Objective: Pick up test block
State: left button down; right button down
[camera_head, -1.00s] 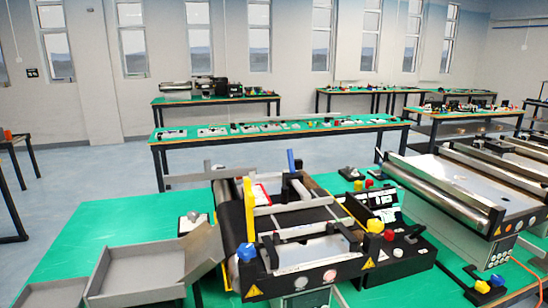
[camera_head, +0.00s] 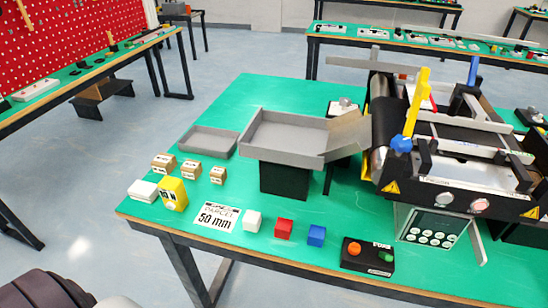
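Several small blocks lie near the front edge of the green table (camera_head: 215,120) in the head view. A white cube (camera_head: 252,221), a red cube (camera_head: 284,228) and a blue cube (camera_head: 316,235) stand in a row, apart from each other. A yellow block with dark marks (camera_head: 172,194) stands further left, beside a white box (camera_head: 143,190). Several brown boxes with labels (camera_head: 190,169) sit behind them. I cannot tell which of these is the test block. A white card reading "50 mm" (camera_head: 215,217) lies left of the white cube. Neither gripper is in view.
A grey tray (camera_head: 285,150) stands raised on a black block (camera_head: 284,181), with a lower grey tray (camera_head: 208,140) to its left. The mini conveyor (camera_head: 450,150) fills the right side. A black button box (camera_head: 367,257) sits at the front edge.

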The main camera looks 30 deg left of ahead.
aim_at(252, 220)
jog(key=u, duration=1.05)
